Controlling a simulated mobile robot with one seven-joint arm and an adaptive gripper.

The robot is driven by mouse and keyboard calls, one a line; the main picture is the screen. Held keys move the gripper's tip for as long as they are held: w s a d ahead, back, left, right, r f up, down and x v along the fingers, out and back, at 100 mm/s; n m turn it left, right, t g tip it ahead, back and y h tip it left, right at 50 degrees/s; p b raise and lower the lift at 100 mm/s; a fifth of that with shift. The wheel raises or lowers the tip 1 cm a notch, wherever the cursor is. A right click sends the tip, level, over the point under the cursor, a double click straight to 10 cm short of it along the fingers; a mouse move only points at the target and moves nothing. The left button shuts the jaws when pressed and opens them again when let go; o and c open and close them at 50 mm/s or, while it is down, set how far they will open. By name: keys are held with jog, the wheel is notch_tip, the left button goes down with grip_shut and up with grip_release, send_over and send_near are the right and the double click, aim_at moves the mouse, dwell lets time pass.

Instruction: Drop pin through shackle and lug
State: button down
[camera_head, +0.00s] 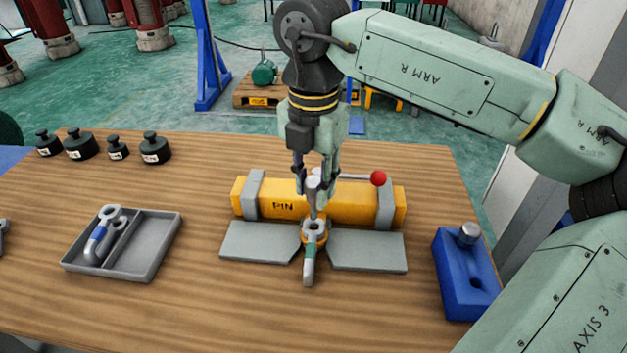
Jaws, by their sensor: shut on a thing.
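My gripper (314,190) is shut on a grey metal pin (313,200) and points straight down over the middle of the table. The pin is roughly upright, its lower end close to the shackle and lug; I cannot tell whether it has entered a hole. The grey shackle (309,265) with a green band lies below, its bow toward the front edge. The orange lug (303,236) sits at the shackle's far end, between two grey plates, and is partly hidden by the pin and shackle.
A yellow beam (348,205) marked PIN, with grey clamps and a red-knobbed lever (378,178), lies just behind. A blue block (462,285) with a metal stud and a slot stands right. A grey tray (148,262) holds a blue-banded shackle. Several dark weights (80,145) stand back left.

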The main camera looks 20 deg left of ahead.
aim_at(314, 218)
jog(key=shift+f, duration=0.2)
jog(key=shift+f+b, duration=2.8)
jog(key=shift+f, duration=0.05)
jog(key=c, duration=1.2)
grip_release()
notch_tip(314, 218, up, 12)
jog(key=shift+r, duration=0.1)
